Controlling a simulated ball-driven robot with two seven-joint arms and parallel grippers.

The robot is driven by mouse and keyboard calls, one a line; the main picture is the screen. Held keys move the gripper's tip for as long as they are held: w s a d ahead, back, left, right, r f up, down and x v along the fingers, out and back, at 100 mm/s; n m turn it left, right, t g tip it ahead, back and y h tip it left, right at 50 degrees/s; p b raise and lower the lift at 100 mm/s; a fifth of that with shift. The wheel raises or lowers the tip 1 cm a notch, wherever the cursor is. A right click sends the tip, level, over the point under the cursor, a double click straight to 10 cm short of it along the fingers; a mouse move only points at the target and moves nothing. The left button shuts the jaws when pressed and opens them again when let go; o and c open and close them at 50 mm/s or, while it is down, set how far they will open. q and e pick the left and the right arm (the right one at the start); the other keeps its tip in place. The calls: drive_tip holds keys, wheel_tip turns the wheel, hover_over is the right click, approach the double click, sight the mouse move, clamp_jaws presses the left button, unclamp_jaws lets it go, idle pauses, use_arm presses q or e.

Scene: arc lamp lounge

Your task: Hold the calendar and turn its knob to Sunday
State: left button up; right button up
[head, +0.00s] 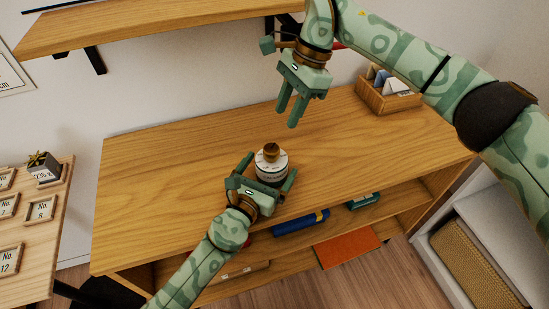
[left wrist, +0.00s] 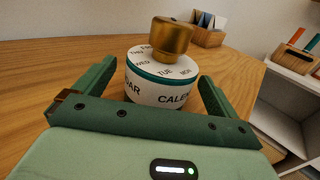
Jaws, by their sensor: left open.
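The calendar (head: 272,172) is a round white drum with a dark green band, standing upright on the wooden cabinet top. In the left wrist view the calendar (left wrist: 160,92) shows day names, with TUE and MON toward the camera and WED to the left. Its brass knob (head: 271,152) sits on top; the knob also shows in the left wrist view (left wrist: 171,38). No pointer can be made out. My left gripper (head: 268,170) is open, its fingers on either side of the drum; contact cannot be told. My right gripper (head: 288,118) is open and empty, above and behind the calendar.
A wooden box of cards (head: 388,97) stands at the cabinet's back right. A wall shelf (head: 150,28) hangs above. Blue and orange items lie on the cabinet's lower shelves. A side table (head: 35,235) with number tiles is at left. The cabinet top (head: 165,185) left of the calendar is clear.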

sight(272, 148)
use_arm(q)
drive_tip(key=shift+x, duration=1.7)
drive_tip(key=shift+c, duration=0.4)
drive_tip(key=c, duration=1.3)
drive_tip(key=shift+o, duration=0.2)
drive_tip(key=shift+a, duration=0.1)
use_arm(e)
drive_tip(key=o, duration=0.5)
drive_tip(key=shift+d+r, duration=0.15)
drive_tip(key=shift+r, duration=0.05)
drive_tip(key=shift+c, duration=0.2)
drive_tip(key=shift+m+y, duration=0.4)
drive_tip(key=shift+m, duration=0.4)
drive_tip(key=x, duration=1)
drive_tip(key=shift+d+f, duration=0.1)
drive_tip(key=shift+d, duration=0.05)
